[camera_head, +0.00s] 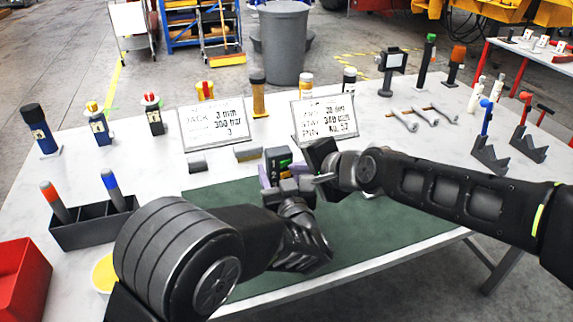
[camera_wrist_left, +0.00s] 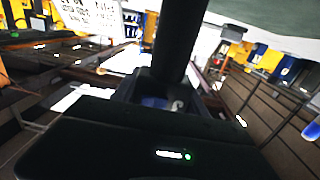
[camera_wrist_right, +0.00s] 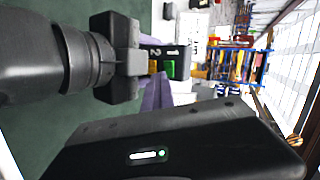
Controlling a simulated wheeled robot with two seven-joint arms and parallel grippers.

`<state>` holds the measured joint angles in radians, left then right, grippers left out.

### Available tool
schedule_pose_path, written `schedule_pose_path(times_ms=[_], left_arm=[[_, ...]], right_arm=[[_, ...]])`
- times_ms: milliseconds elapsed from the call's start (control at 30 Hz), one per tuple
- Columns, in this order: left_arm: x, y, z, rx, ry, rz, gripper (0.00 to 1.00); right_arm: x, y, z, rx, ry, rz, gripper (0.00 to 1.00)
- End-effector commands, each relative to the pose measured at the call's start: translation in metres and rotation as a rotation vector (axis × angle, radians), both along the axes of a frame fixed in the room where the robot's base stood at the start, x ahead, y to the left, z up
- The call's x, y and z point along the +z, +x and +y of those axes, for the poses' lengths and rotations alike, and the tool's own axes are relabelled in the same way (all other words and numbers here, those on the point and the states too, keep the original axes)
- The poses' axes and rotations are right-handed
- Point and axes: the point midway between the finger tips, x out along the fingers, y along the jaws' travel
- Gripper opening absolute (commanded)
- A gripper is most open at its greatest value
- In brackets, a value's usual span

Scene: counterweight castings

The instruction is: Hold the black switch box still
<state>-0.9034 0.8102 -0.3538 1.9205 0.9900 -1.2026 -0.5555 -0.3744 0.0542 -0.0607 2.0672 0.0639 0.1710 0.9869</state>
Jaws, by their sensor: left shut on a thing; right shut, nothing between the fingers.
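The black switch box (camera_head: 277,158) is over the green mat (camera_head: 395,222), near its back edge. Its green and yellow parts show in the right wrist view (camera_wrist_right: 168,67). My left gripper (camera_head: 287,190) is shut on the switch box from the near side and hides its lower part. My right gripper (camera_head: 321,178) is shut and empty, close to the right of the box; I cannot tell whether it touches. Purple pieces (camera_wrist_right: 155,98) show beside the box, partly hidden. The left wrist view shows mostly dark gripper parts, with the box not clear.
Two white sign cards (camera_head: 215,122) (camera_head: 325,117) stand behind the mat. Wrenches (camera_head: 403,120) lie to their right. A black tray (camera_head: 92,226) with two handled tools and a red bin (camera_head: 20,280) are at left. The mat's right part is clear.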

Motion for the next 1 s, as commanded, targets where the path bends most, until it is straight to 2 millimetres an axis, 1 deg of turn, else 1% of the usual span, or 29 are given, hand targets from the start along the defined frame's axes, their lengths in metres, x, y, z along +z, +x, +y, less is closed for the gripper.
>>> schedule_pose_path(times_ms=[33,200,633,1000], left_arm=[[-0.004,-0.003,-0.010,-0.021,0.000,0.009,0.00],[-0.004,-0.002,-0.008,-0.018,-0.004,0.009,0.00],[-0.004,-0.001,-0.005,-0.010,-0.007,0.008,0.00],[-0.003,-0.001,-0.003,-0.006,-0.007,0.007,0.00]], right_arm=[[-0.002,-0.004,0.002,0.009,0.000,0.004,0.00],[-0.001,-0.006,-0.005,0.006,0.000,0.002,0.00],[0.000,-0.006,-0.012,-0.001,0.002,0.000,0.00],[0.001,-0.019,-0.043,-0.003,0.000,-0.002,0.00]])
